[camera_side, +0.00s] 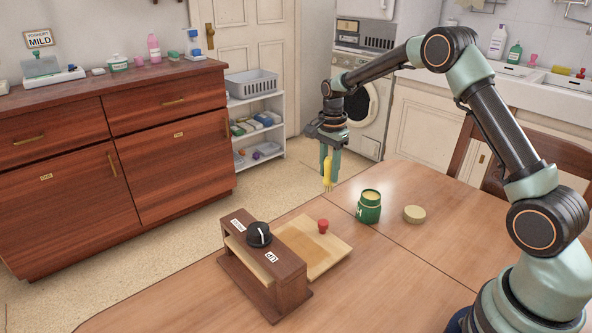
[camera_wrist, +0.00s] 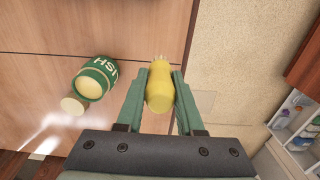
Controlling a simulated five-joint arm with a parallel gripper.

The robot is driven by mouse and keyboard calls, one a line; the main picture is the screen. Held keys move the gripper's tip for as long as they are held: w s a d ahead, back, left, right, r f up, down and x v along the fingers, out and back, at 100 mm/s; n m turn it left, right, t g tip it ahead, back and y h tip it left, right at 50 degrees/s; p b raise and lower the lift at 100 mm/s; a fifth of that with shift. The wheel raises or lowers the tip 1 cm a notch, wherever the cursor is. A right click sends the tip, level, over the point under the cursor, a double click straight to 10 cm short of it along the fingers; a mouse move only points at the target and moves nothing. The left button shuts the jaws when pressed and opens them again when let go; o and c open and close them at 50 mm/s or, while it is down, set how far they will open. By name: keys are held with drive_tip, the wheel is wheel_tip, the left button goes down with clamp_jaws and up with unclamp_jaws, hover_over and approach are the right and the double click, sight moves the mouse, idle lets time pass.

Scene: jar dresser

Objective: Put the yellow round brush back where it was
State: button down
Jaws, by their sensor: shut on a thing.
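The yellow round brush (camera_side: 328,172) is held in my gripper (camera_side: 331,163), with its bristles pointing down. In the wrist view the brush (camera_wrist: 159,90) sits between the two green fingers of my gripper (camera_wrist: 161,74), which touch its sides. The brush is in the air near the far edge of the table, to the left of the green jar (camera_side: 368,212). The jar stands upright and open, with pale yellow stuff showing at its mouth. It also shows in the wrist view (camera_wrist: 96,78), left of the brush. A round tan lid (camera_side: 414,214) lies on the table right of the jar.
A dark wooden stand (camera_side: 291,288) with a black knob (camera_side: 259,234) is at the table's front left. A light board (camera_side: 306,252) with a red knob (camera_side: 323,226) lies behind it. The table (camera_side: 400,280) is clear to the right. A dresser (camera_side: 150,150) stands beyond, across the floor.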

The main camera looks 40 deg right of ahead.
sight(328, 185)
drive_tip(key=shift+f, duration=2.45)
drive_tip(key=shift+f, duration=0.15)
drive_tip(key=c, duration=0.5)
unclamp_jaws()
drive_tip(key=shift+c, duration=0.2)
